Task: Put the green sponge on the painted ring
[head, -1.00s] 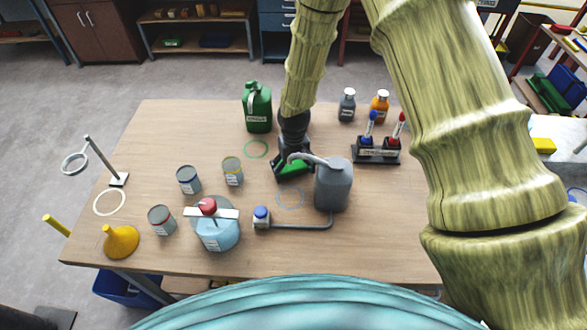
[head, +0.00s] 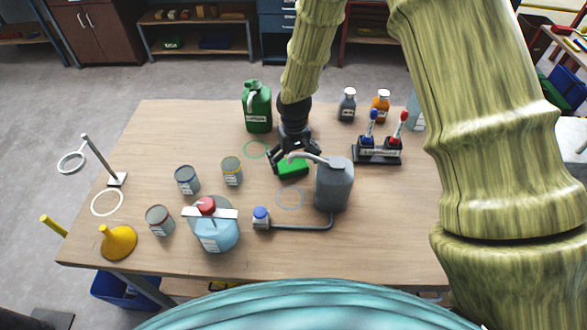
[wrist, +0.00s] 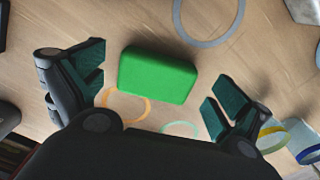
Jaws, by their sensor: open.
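The green sponge (head: 293,169) is a bright block near the middle of the table, left of the grey jerrycan. It also shows in the wrist view (wrist: 157,75), lying between and a little beyond my fingertips. My gripper (head: 294,160) is open above it, with a gap on each side of the sponge in the wrist view (wrist: 158,84). Several painted rings show: a grey-blue ring (head: 290,197), a green ring (head: 257,149), a white ring (head: 108,203), and an orange ring (wrist: 127,104) close beside the sponge. I cannot tell whether the sponge overlaps the orange ring.
The grey jerrycan (head: 334,185) stands close on the right of my gripper. A green canister (head: 257,108) is behind left. Tins (head: 232,171) and a blue flask (head: 216,234) stand front left. A black rack (head: 377,151) and bottles stand to the right.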

